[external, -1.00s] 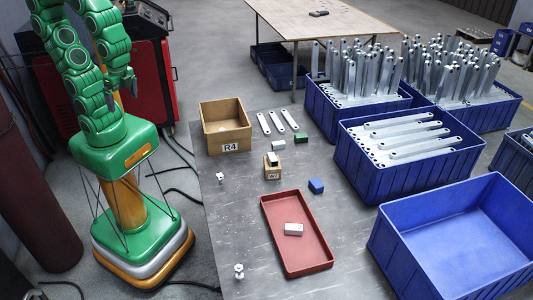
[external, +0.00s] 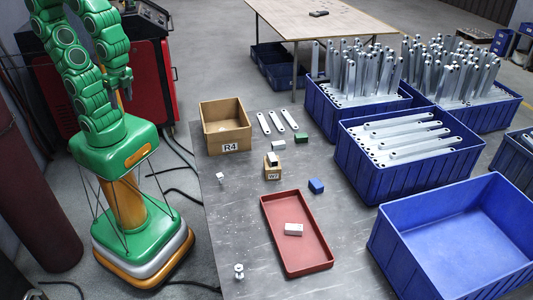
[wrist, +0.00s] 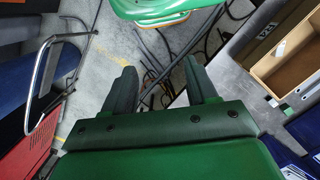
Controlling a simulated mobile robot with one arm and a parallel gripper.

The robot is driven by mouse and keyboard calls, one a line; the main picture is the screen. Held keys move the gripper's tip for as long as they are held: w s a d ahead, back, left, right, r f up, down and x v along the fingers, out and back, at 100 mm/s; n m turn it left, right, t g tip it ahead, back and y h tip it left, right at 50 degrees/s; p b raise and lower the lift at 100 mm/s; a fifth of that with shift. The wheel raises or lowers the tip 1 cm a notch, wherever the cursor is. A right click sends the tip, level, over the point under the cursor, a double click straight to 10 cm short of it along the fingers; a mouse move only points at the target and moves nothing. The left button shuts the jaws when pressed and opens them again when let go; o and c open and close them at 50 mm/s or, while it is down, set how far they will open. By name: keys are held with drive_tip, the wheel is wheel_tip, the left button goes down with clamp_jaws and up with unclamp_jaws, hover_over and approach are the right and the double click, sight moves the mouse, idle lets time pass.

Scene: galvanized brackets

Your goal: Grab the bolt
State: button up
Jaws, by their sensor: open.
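A small silver bolt-like piece (external: 239,271) stands on the grey metal table near its front left edge in the external view. Another small pale metal piece (external: 220,178) is on the table's left edge, below the R4 box; it is too small to tell whether it is a bolt too. My gripper (external: 122,82) is raised above my green base, left of the table and well apart from both pieces. In the wrist view my gripper (wrist: 161,85) is open, with nothing between its two dark fingers.
A red tray (external: 316,255) holding a pale block is mid-table. The wooden R4 box (external: 228,147), a small wooden block (external: 273,174), a blue block (external: 316,186) and a green block (external: 301,138) stand around it. Blue crates (external: 420,270) line the right side.

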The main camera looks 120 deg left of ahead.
drive_tip(key=w+d+m, duration=0.1)
drive_tip(key=w+d, duration=0.1)
drive_tip(key=w, duration=1.7)
drive_tip(key=m+t, duration=0.2)
drive_tip(key=m, duration=0.1)
hover_over(238, 265)
wheel_tip(238, 265, down, 27)
drive_tip(key=shift+f, duration=0.1)
drive_tip(key=shift+w+d+f, duration=0.2)
drive_tip(key=shift+f, duration=0.55)
drive_tip(key=shift+s+f, duration=0.1)
drive_tip(key=shift+f, duration=3.5)
